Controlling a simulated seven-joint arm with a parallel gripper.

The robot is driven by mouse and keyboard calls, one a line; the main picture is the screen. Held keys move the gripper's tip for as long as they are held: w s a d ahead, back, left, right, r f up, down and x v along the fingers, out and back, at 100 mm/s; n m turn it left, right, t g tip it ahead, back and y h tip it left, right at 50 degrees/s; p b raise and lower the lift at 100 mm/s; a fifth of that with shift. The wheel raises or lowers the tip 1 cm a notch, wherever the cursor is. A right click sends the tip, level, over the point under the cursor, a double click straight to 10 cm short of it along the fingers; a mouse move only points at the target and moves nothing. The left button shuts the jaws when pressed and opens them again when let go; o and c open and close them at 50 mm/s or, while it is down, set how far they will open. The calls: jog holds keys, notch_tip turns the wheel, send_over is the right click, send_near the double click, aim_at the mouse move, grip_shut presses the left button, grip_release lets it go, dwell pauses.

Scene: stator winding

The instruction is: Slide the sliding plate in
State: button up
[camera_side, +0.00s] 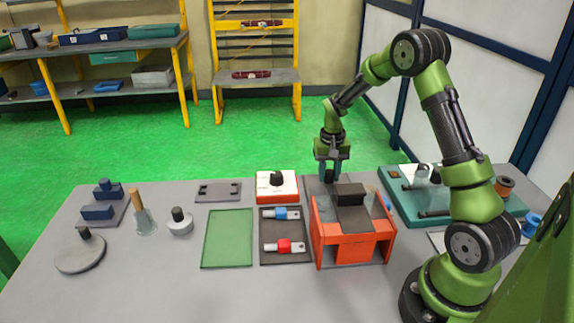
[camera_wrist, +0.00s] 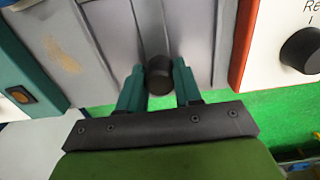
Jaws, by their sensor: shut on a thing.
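The sliding plate (camera_wrist: 195,35) is a flat grey sheet with a black knob (camera_wrist: 159,75) at its near edge in the wrist view. My gripper (camera_wrist: 159,84) has its teal fingers on both sides of that knob, closed on it. In the side view my gripper (camera_side: 332,180) is low at the back of an orange fixture (camera_side: 322,222) with a dark block (camera_side: 350,208) on top. The plate shows there as a grey surface (camera_side: 314,184) behind the fixture, sticking out at its back.
An orange-white box with a black dial (camera_side: 277,186) stands close left of the plate. A dark tray (camera_side: 285,255) with a blue and a red key-like part lies left of the fixture. A teal board (camera_side: 430,205) lies to the right.

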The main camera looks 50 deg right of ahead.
jog(key=shift+s+a+r, duration=0.1)
jog(key=shift+s+a, duration=2.55)
jog(key=o, duration=0.8)
jog(key=shift+c, duration=0.2)
jog(key=shift+r, duration=2.95)
